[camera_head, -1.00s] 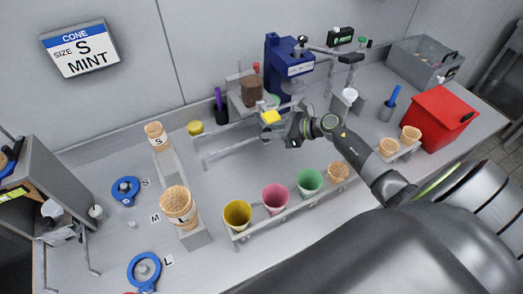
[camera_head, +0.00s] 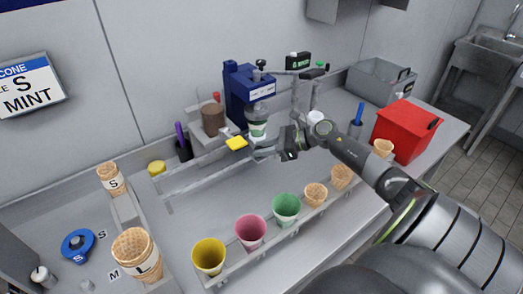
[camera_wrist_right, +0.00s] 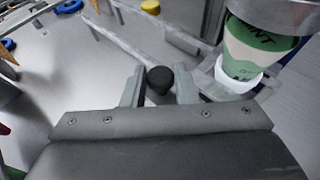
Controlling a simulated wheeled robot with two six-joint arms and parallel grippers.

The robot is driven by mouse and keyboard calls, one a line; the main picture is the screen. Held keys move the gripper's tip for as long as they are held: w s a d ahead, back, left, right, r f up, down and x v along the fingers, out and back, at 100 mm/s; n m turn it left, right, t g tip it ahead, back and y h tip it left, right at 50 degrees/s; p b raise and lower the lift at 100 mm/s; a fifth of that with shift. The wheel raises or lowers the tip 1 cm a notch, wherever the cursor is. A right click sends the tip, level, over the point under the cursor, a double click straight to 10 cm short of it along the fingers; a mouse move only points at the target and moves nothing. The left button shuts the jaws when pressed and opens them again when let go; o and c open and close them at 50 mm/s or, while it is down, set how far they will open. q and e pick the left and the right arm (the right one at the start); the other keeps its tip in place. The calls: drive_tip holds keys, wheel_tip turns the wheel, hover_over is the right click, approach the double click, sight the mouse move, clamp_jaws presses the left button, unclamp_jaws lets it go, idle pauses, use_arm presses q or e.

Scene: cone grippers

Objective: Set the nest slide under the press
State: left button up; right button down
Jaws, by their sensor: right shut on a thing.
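The blue press (camera_head: 240,90) stands against the back wall. A green-and-white cup (camera_head: 257,129) is beneath its grey press head. The right wrist view shows that cup (camera_wrist_right: 247,50) sitting upright in the white nest (camera_wrist_right: 229,86) of the slide, with a grey round part close above it. My right gripper (camera_head: 285,143) is in front of the press, just right of the cup. Its fingers (camera_wrist_right: 159,85) are shut on the slide's black knob (camera_wrist_right: 160,79), beside the nest. Much of the slide is hidden by my gripper in the head view. My left gripper is not in view.
A yellow pad (camera_head: 237,143) lies left of the nest. A row of yellow (camera_head: 208,255), pink (camera_head: 250,231) and green (camera_head: 286,208) cups stands in front. A red box (camera_head: 405,130) is at right. Low rails (camera_head: 190,183) run along the left counter.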

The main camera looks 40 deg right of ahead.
drive_tip(key=shift+d, duration=0.15)
drive_tip(key=c, duration=1.4)
unclamp_jaws()
drive_tip(key=shift+o, duration=1.3)
drive_tip(key=shift+d, duration=0.2)
drive_tip(key=shift+s, duration=0.1)
drive_tip(key=shift+s+d, duration=0.1)
drive_tip(key=shift+s, duration=0.1)
drive_tip(key=v, duration=1.7)
drive_tip(key=shift+b, duration=0.35)
drive_tip(key=shift+w, duration=0.1)
